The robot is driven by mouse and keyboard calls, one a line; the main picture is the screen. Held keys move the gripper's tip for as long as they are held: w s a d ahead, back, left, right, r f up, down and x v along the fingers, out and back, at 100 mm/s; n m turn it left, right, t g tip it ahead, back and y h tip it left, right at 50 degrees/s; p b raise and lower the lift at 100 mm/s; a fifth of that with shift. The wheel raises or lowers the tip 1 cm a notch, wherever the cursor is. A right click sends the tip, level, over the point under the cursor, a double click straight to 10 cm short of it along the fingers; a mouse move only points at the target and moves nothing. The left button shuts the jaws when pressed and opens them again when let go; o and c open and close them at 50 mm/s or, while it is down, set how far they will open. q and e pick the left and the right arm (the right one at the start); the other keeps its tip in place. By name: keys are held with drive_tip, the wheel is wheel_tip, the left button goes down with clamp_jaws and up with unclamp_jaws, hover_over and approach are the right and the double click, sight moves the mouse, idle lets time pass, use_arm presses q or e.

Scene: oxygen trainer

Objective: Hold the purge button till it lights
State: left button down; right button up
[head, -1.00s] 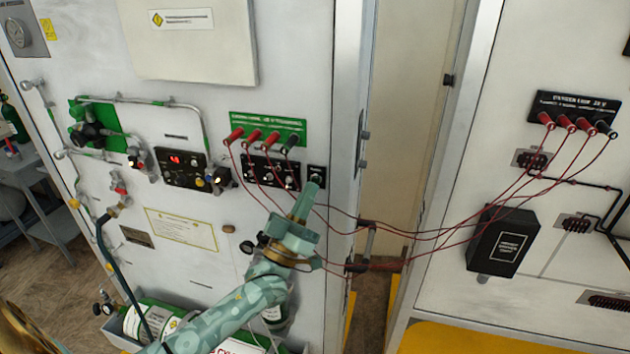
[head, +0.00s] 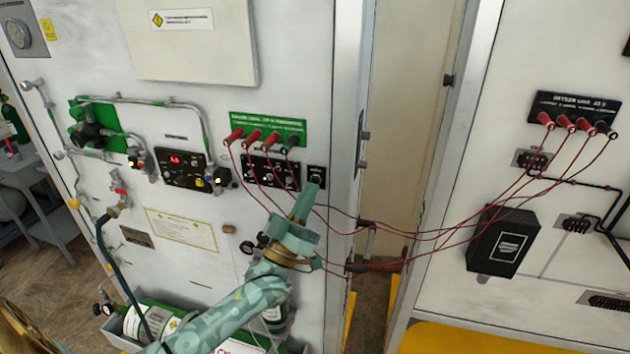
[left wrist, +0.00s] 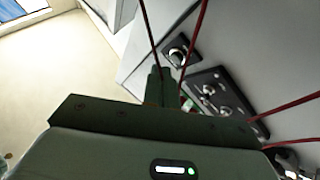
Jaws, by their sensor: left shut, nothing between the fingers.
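A small black plate (head: 317,173) sits on the white panel, right of the black socket strip, with my left fingertips over its lower part. In the left wrist view the plate carries a round metallic button (left wrist: 178,54). I cannot read its label or tell whether it is lit or pressed. My left gripper (head: 313,189) is shut and empty, pointing up at the plate. In the left wrist view the closed fingers (left wrist: 159,84) rise just left of and below the button; contact is unclear. My right gripper is not in view.
Red leads (head: 400,236) hang from the green-labelled sockets across the gap to the right cabinet, passing near my left gripper. A black control box (head: 182,170) with a red display is to the left.

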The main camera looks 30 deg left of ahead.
use_arm(q)
drive_tip(key=shift+w, duration=0.1)
idle(0.6)
drive_tip(key=shift+w+a+y, duration=0.1)
drive_tip(key=shift+w+y, duration=0.2)
drive_tip(key=shift+w, duration=0.05)
drive_tip(key=shift+w, duration=0.35)
idle(0.5)
drive_tip(key=shift+s, duration=0.2)
idle(1.0)
drive_tip(key=shift+s, duration=0.6)
drive_tip(key=s+p, duration=0.1)
drive_tip(key=s, duration=0.1)
drive_tip(key=s+d+p, duration=0.1)
drive_tip(key=s, duration=0.2)
drive_tip(key=shift+d+p, duration=0.2)
drive_tip(key=shift+p, duration=0.15)
